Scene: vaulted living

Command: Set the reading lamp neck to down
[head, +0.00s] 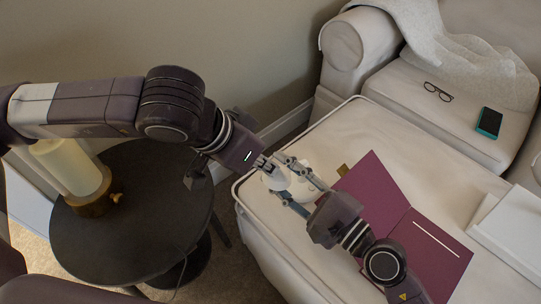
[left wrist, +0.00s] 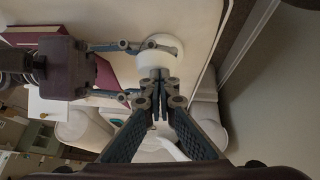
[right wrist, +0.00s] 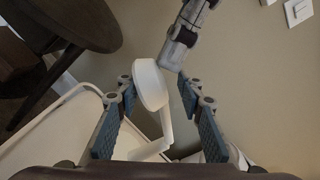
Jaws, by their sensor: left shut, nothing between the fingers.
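The white reading lamp (head: 302,188) stands at the near left edge of the cream upholstered seat, partly hidden by both grippers. In the right wrist view its round head (right wrist: 150,86) is at the top of a bent white neck (right wrist: 166,127). My left gripper (head: 266,164) is shut and empty, its tips at or very near the lamp head; I cannot tell if they touch. My right gripper (right wrist: 155,92) is open, with its fingers on either side of the lamp, apart from the neck. The lamp head also shows in the left wrist view (left wrist: 158,50).
A purple open book or folder (head: 376,188) lies right of the lamp, partly under my right arm. A dark round table (head: 150,235) with a glowing lamp (head: 70,168) stands at left. Glasses (head: 438,92) and a phone (head: 489,122) lie on the sofa behind.

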